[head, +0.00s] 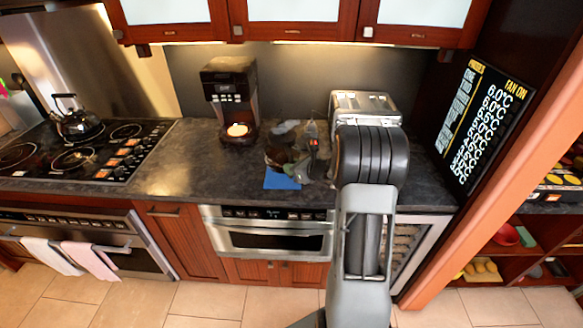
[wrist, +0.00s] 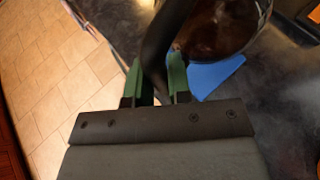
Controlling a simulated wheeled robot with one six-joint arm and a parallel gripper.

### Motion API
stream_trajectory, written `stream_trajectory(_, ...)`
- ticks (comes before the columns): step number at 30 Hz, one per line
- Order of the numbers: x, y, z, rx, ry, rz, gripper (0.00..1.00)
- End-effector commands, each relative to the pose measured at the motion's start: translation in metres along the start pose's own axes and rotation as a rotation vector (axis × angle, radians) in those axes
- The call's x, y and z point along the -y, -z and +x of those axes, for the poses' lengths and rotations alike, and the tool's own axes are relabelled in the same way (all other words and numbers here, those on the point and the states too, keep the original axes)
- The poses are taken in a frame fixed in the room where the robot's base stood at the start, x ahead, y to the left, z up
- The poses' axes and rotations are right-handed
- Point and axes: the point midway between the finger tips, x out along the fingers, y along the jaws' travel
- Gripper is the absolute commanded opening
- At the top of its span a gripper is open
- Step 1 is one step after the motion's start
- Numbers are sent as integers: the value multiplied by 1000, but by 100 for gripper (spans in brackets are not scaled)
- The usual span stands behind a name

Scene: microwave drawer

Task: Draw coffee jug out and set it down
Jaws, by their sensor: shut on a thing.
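The coffee jug (wrist: 218,22) is dark brown glass with a black handle (wrist: 158,50). In the wrist view my gripper (wrist: 156,72) is shut on that handle, with one green finger on either side. In the head view the jug (head: 279,156) is out of the coffee maker (head: 231,90), to its right and in front, and partly hidden by my gripper (head: 310,160). A blue mat (head: 281,180) lies on the counter just below the jug; it also shows in the wrist view (wrist: 215,73). I cannot tell whether the jug touches the counter or the mat.
A silver toaster (head: 364,103) stands at the back right, partly behind my arm. A kettle (head: 77,122) sits on the stove at the left. The dark counter (head: 185,165) is clear left of the jug. Its front edge is close to the mat.

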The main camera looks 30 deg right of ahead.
Motion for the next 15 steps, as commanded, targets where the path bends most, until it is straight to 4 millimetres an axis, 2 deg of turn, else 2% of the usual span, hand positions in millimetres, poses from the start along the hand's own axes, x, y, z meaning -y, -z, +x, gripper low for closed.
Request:
stream_trajectory(7,0,-2,-1,7,0,-5,0)
stream_trajectory(15,0,4,0,9,-2,-6,0)
